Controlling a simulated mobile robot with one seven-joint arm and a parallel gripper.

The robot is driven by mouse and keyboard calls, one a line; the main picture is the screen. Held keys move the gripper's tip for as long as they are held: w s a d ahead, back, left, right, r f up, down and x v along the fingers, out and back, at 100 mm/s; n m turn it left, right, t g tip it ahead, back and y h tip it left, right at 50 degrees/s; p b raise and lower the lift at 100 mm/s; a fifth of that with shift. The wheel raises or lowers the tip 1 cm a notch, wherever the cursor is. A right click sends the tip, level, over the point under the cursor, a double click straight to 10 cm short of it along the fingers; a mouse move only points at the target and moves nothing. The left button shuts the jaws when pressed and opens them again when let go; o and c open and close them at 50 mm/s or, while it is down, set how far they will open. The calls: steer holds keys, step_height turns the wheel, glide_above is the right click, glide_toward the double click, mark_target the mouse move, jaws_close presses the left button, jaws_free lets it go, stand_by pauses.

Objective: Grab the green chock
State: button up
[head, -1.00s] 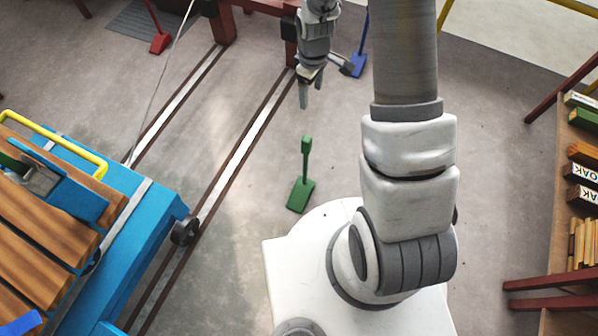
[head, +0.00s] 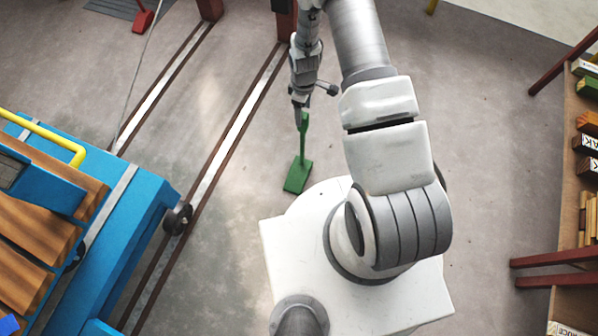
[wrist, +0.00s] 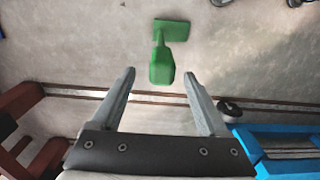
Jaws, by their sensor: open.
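The green chock (head: 298,174) stands on the floor beside the rail, with a flat foot and an upright handle. In the wrist view the green chock (wrist: 162,66) shows beyond my fingertips, its handle top roughly midway between them and its foot farther off. My gripper (head: 301,116) is above the chock in the head view, at the top of its handle. In the wrist view my gripper (wrist: 159,85) is open with nothing between the fingers. In the head view the fingers partly overlap the handle's top, so I cannot tell the exact gap.
Two floor rails (head: 238,130) run left of the chock. A blue cart (head: 140,215) with wooden planks stands on them at left. A red chock (head: 143,20) lies at the upper left. A shelf with labelled wood blocks (head: 588,120) is at right. Floor right of my arm is clear.

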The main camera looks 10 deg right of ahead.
mark_target(303, 123)
step_height(303, 123, down, 7)
steer(key=b, duration=0.2)
steer(key=shift+s+r+b, duration=0.1)
steer(key=shift+s+b, duration=0.05)
steer(key=shift+b, duration=0.2)
jaws_close()
steer(key=shift+r, duration=0.1)
stand_by(1.1)
